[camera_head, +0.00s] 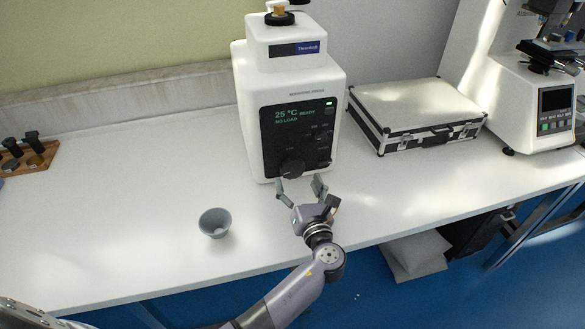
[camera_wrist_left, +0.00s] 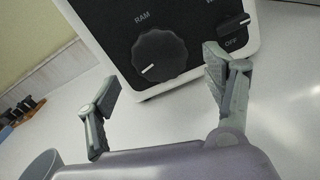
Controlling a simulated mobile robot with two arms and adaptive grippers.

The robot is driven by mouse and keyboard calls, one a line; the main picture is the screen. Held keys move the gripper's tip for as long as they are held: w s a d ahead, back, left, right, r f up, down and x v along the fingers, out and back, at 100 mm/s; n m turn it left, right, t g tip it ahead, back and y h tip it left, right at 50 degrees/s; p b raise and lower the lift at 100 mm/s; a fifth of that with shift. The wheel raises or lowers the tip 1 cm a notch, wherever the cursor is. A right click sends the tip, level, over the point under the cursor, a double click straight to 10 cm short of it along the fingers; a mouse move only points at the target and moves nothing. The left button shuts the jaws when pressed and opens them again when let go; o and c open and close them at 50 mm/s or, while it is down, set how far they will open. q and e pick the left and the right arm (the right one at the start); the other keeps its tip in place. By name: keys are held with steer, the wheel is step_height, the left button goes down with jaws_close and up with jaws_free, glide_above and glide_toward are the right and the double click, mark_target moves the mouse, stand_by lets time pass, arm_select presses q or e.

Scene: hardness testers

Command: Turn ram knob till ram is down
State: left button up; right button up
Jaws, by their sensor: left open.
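The white machine (camera_head: 252,110) stands on the bench, with a black front panel and a screen reading "25 °C READY NO LOAD". Its round black ram knob (camera_head: 292,168) is low on the panel. In the left wrist view the ram knob (camera_wrist_left: 159,56) lies under the label "RAM", its white mark pointing to the lower left. My left gripper (camera_head: 301,186) is open and empty just in front of the panel; in the left wrist view its fingers (camera_wrist_left: 160,85) are spread below and to either side of the knob, apart from it. The ram itself cannot be made out. My right gripper is not in view.
An on/off switch (camera_wrist_left: 232,25) is right of the knob, close to one finger. A grey cup (camera_head: 215,223) stands on the bench at left. A silver case (camera_head: 415,108) and another tester (camera_head: 530,100) stand at right. A wooden rack (camera_head: 30,160) is far left.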

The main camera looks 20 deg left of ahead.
mark_target(293, 172)
arm_select(q)
steer(key=x, duration=0.4)
steer(key=shift+w+a, duration=0.15)
steer(key=shift+w, duration=0.1)
steer(key=shift+w+a, duration=0.35)
steer(key=shift+w, duration=0.15)
steer(key=shift+c, duration=0.2)
steer(key=c, duration=1.1)
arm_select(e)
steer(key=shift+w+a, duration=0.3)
